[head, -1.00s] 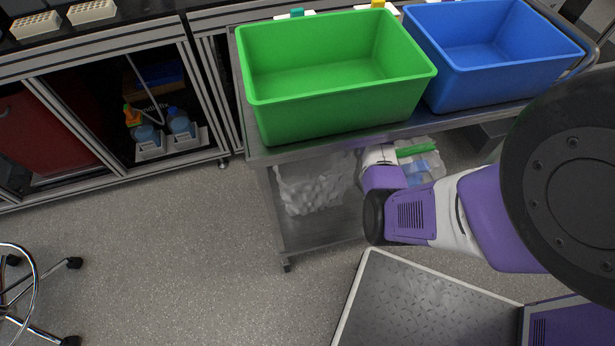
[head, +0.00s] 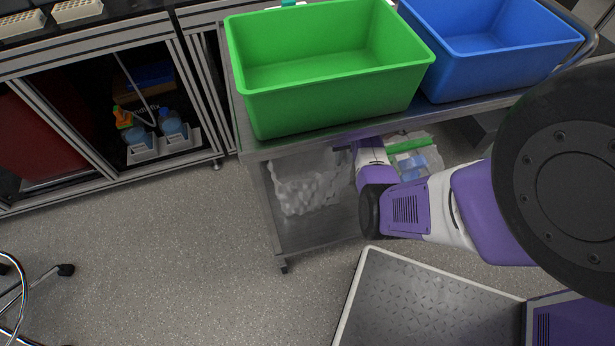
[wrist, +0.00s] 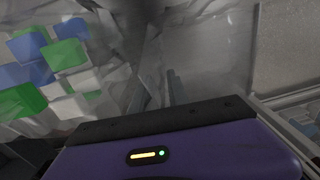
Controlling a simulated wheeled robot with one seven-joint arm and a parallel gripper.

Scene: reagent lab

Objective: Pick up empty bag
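A clear, crumpled bag (head: 300,190) with a whitish, bumpy lower part stands on the cart's lower shelf, left of my forearm in the head view. I take it as the empty bag. In the wrist view a clear, greyish film (wrist: 215,45) fills the middle and right. My gripper (wrist: 160,85) shows there as dark, narrow finger shapes against this film; whether they touch it is unclear. Their opening cannot be made out. In the head view my gripper is hidden under the cart's top.
A second clear bag with green and blue items (head: 415,160) lies right of my arm; coloured pieces (wrist: 45,65) show at left in the wrist view. A green bin (head: 330,85) and a blue bin (head: 490,50) stand on the cart's top (head: 250,150), just above my arm.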

